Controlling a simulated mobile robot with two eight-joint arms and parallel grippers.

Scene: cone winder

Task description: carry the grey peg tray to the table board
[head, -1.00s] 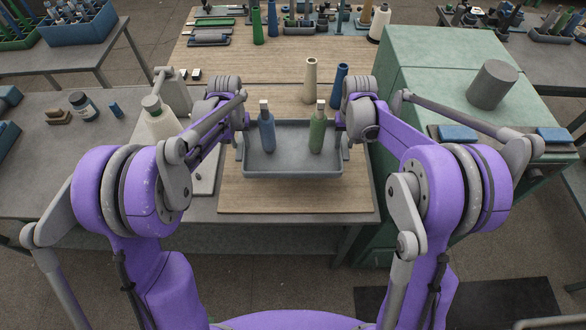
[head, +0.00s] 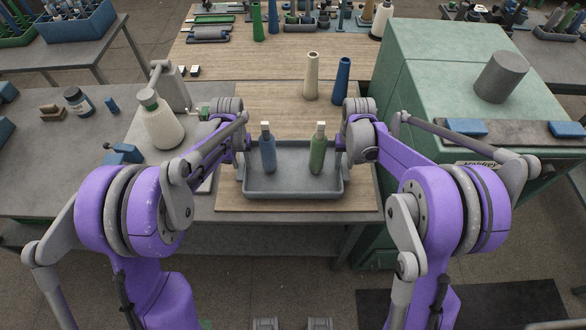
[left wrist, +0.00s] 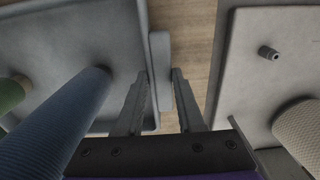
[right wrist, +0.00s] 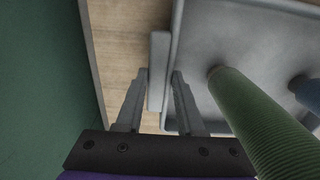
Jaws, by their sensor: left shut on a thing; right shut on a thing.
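The grey peg tray (head: 293,186) is over the front of the wooden table board (head: 362,196), level, with a blue cone (head: 268,155) and a green cone (head: 317,155) upright on it. I cannot tell whether its underside touches the board. My left gripper (head: 241,150) is shut on the tray's left side handle; in the left wrist view its fingers (left wrist: 158,98) straddle that handle. My right gripper (head: 345,150) is shut on the right side handle; its fingers (right wrist: 160,98) show in the right wrist view.
A cream cone (head: 311,78) and a dark blue cone (head: 342,82) stand on the board behind the tray. A green cabinet (head: 420,85) rises close on the right. The table's front edge is just below the tray.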

